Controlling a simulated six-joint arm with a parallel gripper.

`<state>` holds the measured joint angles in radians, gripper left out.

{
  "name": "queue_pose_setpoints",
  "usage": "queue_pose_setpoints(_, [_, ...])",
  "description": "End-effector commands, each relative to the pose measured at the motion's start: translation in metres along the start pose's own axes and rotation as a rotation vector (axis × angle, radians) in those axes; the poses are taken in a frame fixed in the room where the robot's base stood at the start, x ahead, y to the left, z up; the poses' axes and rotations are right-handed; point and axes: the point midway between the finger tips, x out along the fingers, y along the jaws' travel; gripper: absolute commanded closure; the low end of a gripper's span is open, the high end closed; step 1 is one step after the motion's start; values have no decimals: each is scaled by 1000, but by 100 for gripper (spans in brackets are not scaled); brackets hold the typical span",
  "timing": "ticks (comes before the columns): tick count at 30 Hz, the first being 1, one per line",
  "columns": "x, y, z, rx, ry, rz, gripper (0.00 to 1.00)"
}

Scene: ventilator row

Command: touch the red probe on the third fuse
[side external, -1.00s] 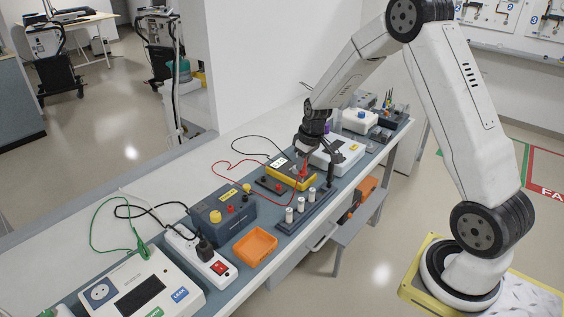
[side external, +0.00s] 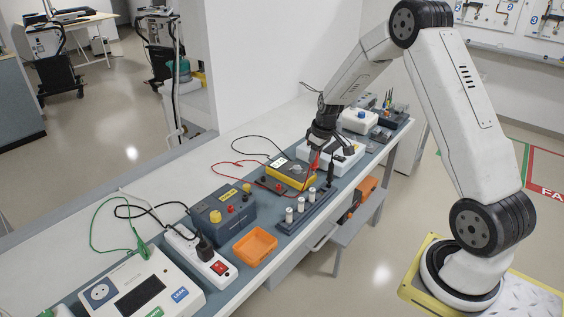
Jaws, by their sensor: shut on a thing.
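The red probe (side external: 315,161) hangs below my gripper (side external: 319,148), which is shut on it. A red lead trails left from it. Three pale upright fuses stand in a row on a dark rail: the nearest (side external: 289,214), the middle one (side external: 300,204) and the farthest (side external: 311,193). The probe is beyond and above the farthest fuse in the picture; its tip is too small to tell exactly, but it appears apart from the fuses. A black probe (side external: 331,172) stands upright at the far end of the rail. The yellow meter (side external: 291,172) lies left of the gripper.
An orange tray (side external: 254,247), a dark blue box (side external: 222,212) and a power strip (side external: 203,258) stand nearer on the bench. A white device (side external: 345,155) is behind the gripper. Red and black leads loop across the bench at the left.

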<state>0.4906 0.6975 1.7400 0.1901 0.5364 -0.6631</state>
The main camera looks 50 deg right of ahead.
Motion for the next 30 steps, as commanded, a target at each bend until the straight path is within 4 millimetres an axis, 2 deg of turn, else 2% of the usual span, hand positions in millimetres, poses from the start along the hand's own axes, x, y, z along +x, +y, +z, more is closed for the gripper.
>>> queue_pose_setpoints(11, [7, 0, 1, 1, -1, -1, 100])
queue_pose_setpoints(30, [43, 0, 9, 0, -1, 0, 100])
